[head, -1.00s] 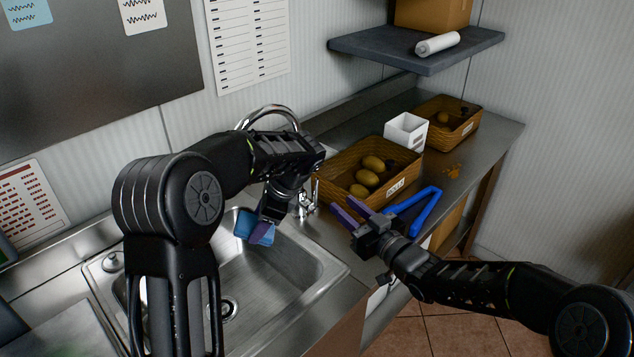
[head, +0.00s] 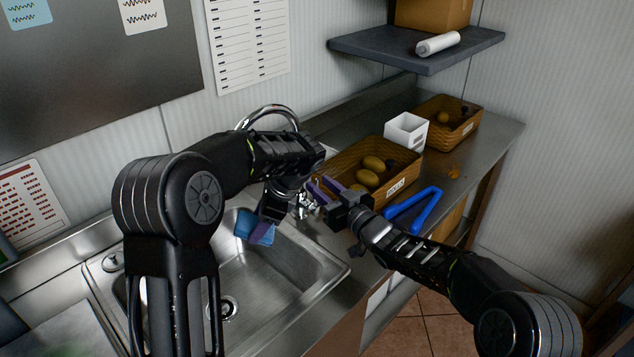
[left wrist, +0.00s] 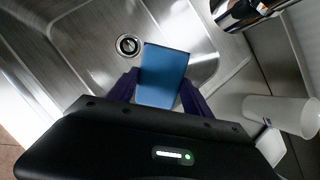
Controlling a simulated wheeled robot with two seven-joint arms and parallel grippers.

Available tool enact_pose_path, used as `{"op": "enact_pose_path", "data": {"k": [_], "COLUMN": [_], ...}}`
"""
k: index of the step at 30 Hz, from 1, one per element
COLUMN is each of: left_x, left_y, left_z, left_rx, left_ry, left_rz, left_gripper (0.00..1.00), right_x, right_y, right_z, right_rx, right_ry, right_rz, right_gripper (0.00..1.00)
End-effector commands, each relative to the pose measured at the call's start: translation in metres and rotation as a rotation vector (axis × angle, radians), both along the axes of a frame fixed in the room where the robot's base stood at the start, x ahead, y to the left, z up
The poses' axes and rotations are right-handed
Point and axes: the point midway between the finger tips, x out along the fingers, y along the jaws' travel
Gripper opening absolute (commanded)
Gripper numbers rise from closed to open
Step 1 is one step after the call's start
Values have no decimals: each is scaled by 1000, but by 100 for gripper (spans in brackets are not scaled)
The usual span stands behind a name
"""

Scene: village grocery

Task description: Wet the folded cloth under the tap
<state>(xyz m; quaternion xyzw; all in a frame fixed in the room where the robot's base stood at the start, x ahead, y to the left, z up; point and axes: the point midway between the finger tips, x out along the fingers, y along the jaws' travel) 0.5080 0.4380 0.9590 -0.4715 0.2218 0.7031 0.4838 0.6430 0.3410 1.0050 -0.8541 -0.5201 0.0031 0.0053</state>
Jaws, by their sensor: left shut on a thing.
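The folded blue cloth (head: 249,228) hangs over the sink basin (head: 290,268), between the fingers of my left gripper (head: 263,232), which is shut on it. In the left wrist view the cloth (left wrist: 163,75) sticks out past the purple fingers, with the drain beyond. The chrome tap (head: 268,109) arches behind my left arm, which hides much of it; part of it also shows in the left wrist view (left wrist: 245,10). No water is visible. My right gripper (head: 318,186) is open and empty, its fingers close to the tap's base and handle; I cannot tell if they touch.
A wicker basket of brown produce (head: 400,187) stands right of the sink. A blue V-shaped tool (head: 414,208) lies in front of it. A white box (head: 406,131) and another basket (head: 462,127) stand behind. A dark shelf (head: 400,47) overhangs the counter.

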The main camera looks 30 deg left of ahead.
Motion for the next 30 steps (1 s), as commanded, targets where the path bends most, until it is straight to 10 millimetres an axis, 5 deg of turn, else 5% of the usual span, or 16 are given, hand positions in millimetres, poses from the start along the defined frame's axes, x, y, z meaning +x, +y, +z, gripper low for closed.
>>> {"op": "enact_pose_path", "data": {"k": [7,18,30], "left_x": [0,0,0], "left_y": [0,0,0], "left_z": [0,0,0], "left_rx": [0,0,0], "left_ry": [0,0,0], "left_rz": [0,0,0], "left_gripper": [26,26,26], "right_x": [10,11,11], "right_y": [19,21,21], "right_z": [-1,0,0], "right_rx": [-2,-1,0], "right_ry": [1,0,0], "right_rz": [0,-1,-1], "right_gripper": [32,31,0]}}
